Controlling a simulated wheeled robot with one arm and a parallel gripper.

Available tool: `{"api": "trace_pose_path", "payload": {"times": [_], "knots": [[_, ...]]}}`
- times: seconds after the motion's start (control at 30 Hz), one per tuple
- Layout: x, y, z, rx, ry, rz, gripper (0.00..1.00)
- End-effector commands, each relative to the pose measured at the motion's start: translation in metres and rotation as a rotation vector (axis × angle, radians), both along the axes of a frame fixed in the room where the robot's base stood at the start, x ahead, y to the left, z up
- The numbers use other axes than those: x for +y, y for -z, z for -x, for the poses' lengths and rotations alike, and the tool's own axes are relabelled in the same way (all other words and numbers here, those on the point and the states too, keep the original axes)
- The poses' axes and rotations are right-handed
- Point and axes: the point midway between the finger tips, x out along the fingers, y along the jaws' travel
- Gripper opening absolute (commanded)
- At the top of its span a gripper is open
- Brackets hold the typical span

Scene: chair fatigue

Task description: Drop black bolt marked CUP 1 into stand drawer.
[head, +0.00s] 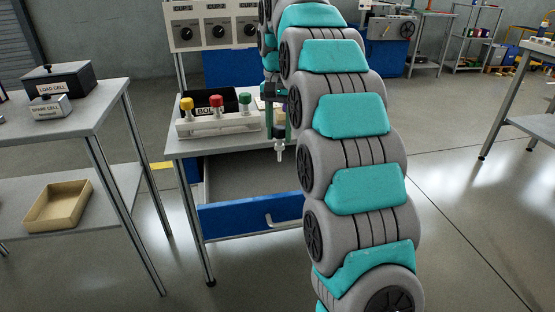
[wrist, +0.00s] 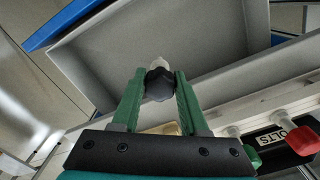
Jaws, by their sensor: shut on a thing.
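My gripper (head: 279,122) hangs above the stand (head: 240,142), near the tabletop's front edge. Its green fingers (wrist: 158,92) are shut on a black-headed bolt (wrist: 160,84) with a pale shank; the bolt also shows in the head view (head: 279,133), hanging roughly upright with the shank down. No CUP 1 marking is readable on it. The stand drawer (head: 250,217) is pulled open, with a blue front and grey inside. Its visible floor (wrist: 150,40) looks empty.
A pale rack (head: 220,126) with yellow, red and green knobs stands on the stand, before a black bin (head: 229,100) lettered "BOL". A dial panel (head: 214,28) is above. A left table (head: 90,108) holds load cell boxes and, below, a tan tray (head: 58,206).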

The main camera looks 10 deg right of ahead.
Motion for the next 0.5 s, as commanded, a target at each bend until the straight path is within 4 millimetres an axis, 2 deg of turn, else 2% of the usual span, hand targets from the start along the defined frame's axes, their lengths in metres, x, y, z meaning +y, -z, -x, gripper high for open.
{"api": "trace_pose_path", "payload": {"times": [0.2, 0.5], "knots": [[0.000, 0.025, 0.001, 0.002, 0.000, 0.000, 0.00], [0.000, 0.046, 0.001, 0.000, 0.000, 0.000, 0.00]]}}
